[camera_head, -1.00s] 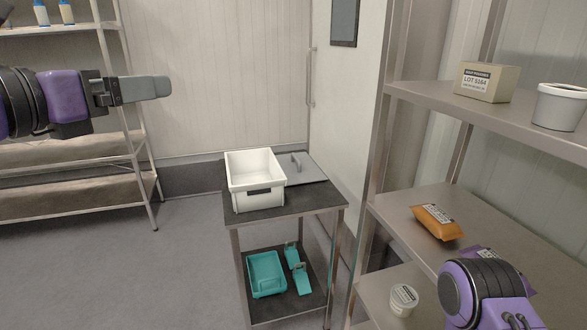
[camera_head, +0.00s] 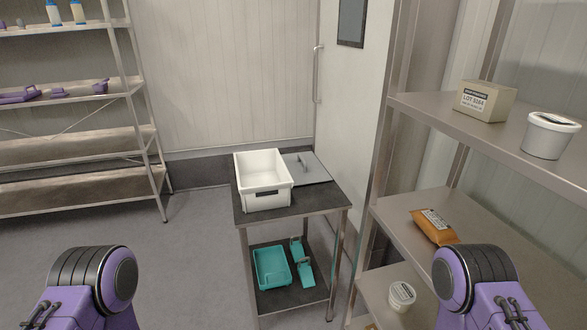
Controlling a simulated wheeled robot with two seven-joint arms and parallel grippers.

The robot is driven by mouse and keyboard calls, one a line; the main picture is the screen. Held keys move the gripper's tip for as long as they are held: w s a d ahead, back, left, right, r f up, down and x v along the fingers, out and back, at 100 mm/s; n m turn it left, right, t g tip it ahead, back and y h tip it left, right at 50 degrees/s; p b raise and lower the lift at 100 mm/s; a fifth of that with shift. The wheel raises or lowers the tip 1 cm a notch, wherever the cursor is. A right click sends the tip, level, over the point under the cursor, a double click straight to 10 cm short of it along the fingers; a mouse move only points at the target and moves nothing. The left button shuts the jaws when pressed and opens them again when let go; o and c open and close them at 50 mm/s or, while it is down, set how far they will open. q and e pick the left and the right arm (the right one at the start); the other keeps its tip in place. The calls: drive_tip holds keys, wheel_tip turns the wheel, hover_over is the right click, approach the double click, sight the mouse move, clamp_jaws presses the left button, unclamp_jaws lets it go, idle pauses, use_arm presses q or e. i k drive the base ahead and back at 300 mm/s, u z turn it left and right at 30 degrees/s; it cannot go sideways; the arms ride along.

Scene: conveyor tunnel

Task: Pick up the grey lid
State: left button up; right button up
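The grey lid (camera_head: 318,172) lies flat on the top of a small dark-topped cart (camera_head: 285,206). It is a flat grey plate with a raised handle (camera_head: 303,161). It sits right of and partly behind an empty-looking white bin (camera_head: 263,196), which hides part of its left side. My two purple arms show at the bottom left and bottom right, well in front of the cart. Neither gripper can be seen, and nothing of mine touches the lid.
A metal rack (camera_head: 470,143) at right holds a box (camera_head: 484,102), a white tub (camera_head: 549,136), an orange packet (camera_head: 434,228) and a small tub (camera_head: 402,295). Another rack stands at left. Floor left of the cart is clear.

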sight(305, 168)
drive_tip(key=u, duration=0.35)
drive_tip(key=k, duration=0.45)
drive_tip(key=u, duration=1.05)
drive_tip(key=i, duration=3.95)
drive_tip(key=z, duration=1.55)
drive_tip(key=i, duration=0.85)
drive_tip(key=z, duration=1.1)
